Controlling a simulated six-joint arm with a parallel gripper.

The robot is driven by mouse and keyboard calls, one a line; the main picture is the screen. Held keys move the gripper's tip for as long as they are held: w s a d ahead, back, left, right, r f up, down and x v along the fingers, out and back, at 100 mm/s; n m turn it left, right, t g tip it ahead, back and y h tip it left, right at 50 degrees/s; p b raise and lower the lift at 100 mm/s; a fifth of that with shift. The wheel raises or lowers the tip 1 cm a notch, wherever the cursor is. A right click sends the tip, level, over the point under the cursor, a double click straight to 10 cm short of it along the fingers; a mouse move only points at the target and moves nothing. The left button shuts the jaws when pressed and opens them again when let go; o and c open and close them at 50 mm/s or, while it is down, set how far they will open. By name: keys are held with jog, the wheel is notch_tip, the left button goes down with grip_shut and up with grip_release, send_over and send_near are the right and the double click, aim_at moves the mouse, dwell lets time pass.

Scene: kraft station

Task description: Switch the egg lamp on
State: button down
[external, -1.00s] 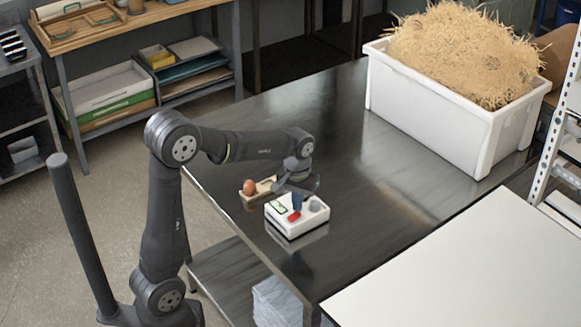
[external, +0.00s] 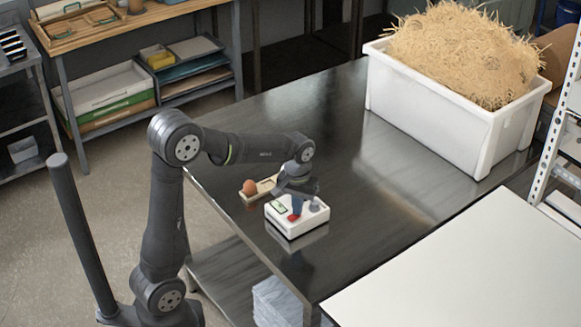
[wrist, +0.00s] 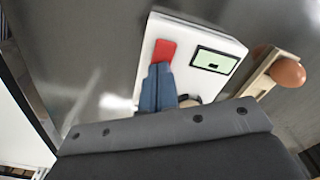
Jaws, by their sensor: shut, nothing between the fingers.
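The egg lamp (external: 290,229) is a white box on the dark metal table. It has a red rocker switch (wrist: 165,51), a pale green display (wrist: 214,60) and a grey round part (external: 315,205) on top. My gripper (wrist: 159,68) is shut and empty, its blue fingers pointing down at the near edge of the red switch. In the external view my gripper (external: 296,213) is low over the lamp, beside the switch. I cannot tell whether the tips touch it.
A brown egg (external: 249,187) sits on a small wooden holder (external: 266,186) just behind and left of the lamp. A large white bin (external: 430,115) of straw stands at the back right. A white tabletop (external: 470,270) is at the front right. The middle of the table (external: 330,125) is clear.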

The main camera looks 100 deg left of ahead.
jog(key=shift+f, duration=0.2)
jog(key=shift+r, duration=3.55)
jog(key=shift+f, duration=0.1)
